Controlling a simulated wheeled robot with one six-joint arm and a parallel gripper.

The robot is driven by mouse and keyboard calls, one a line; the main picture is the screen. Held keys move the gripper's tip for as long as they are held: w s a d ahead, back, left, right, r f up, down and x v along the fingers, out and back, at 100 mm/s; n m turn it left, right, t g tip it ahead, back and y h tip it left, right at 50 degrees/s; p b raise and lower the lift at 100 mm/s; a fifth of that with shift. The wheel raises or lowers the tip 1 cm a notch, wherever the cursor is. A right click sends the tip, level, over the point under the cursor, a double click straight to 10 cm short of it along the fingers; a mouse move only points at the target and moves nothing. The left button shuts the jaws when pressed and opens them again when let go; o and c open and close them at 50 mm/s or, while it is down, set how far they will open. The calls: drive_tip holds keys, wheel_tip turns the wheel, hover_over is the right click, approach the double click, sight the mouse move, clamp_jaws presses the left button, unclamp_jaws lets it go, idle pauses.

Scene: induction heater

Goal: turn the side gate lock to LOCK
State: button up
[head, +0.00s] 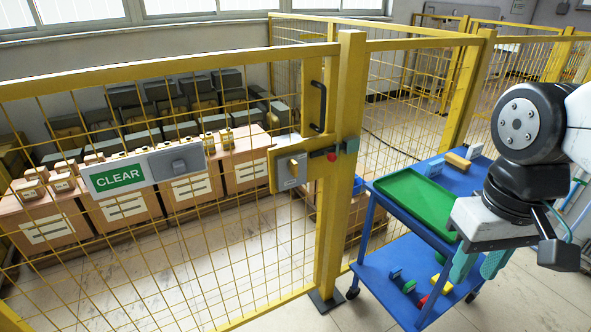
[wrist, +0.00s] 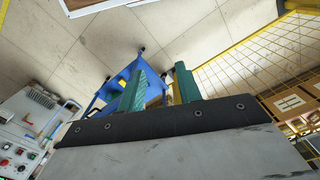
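The knob's lettering is too small to read. A red button (head: 332,156) and a green part sit just right of it on the post. My gripper (head: 477,270) hangs at the lower right, well apart from the lock, with teal fingers pointing down. In the wrist view its two fingers (wrist: 160,85) stand apart with nothing between them. The lock is not seen in the wrist view.
A blue cart (head: 384,266) with a green tray (head: 420,203) stands between the gate post and my arm. A black handle (head: 317,106) juts from the gate above the lock. A green CLEAR sign (head: 118,178) beside a grey switch box hangs on the mesh. Boxes stand behind it.

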drive_tip(key=w+a+f+n+t, duration=0.15)
drive_tip(key=w+a+f, duration=0.25)
drive_tip(key=w+f, duration=0.9)
drive_tip(key=n+t+y, duration=0.4)
drive_tip(key=t+y, duration=0.4)
drive_tip(key=t, duration=0.7)
approach(297, 167)
drive_tip(key=x, duration=0.3)
drive_tip(key=shift+m, duration=0.25)
drive_tip(key=x, duration=0.7)
drive_tip(key=shift+s, duration=0.1)
clamp_jaws()
